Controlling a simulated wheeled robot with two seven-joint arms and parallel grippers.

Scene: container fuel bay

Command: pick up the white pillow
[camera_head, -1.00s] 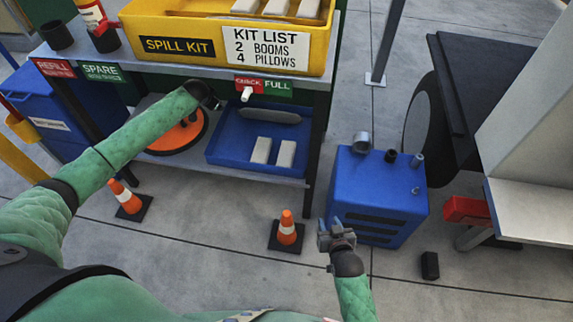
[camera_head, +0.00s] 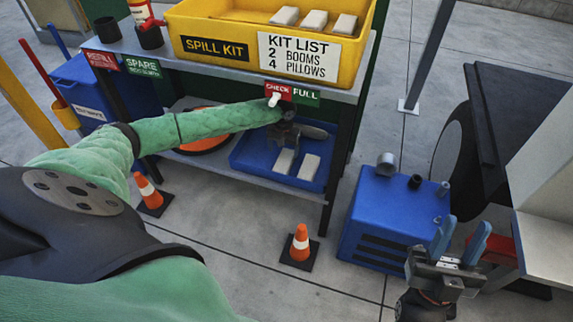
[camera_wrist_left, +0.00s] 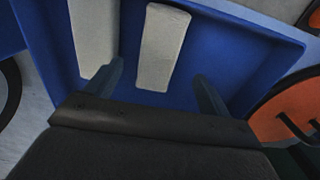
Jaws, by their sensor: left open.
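Two white pillows (camera_head: 284,161) (camera_head: 308,167) lie side by side in a blue tray (camera_head: 240,160) on the lower shelf. My left gripper (camera_head: 291,131) is at the tray, just behind the pillows and partly hidden by its own arm. In the left wrist view its fingers (camera_wrist_left: 157,88) are open and empty. One white pillow (camera_wrist_left: 163,45) lies ahead between them; the other (camera_wrist_left: 92,38) is to the left, partly behind a finger. My right gripper (camera_head: 461,238) is open and empty at the lower right.
More white pillows (camera_head: 314,21) sit in the yellow spill kit bin (camera_head: 215,48) on the upper shelf (camera_head: 350,87), close above my left arm. A blue box (camera_head: 385,220) and traffic cone (camera_head: 300,243) stand on the floor.

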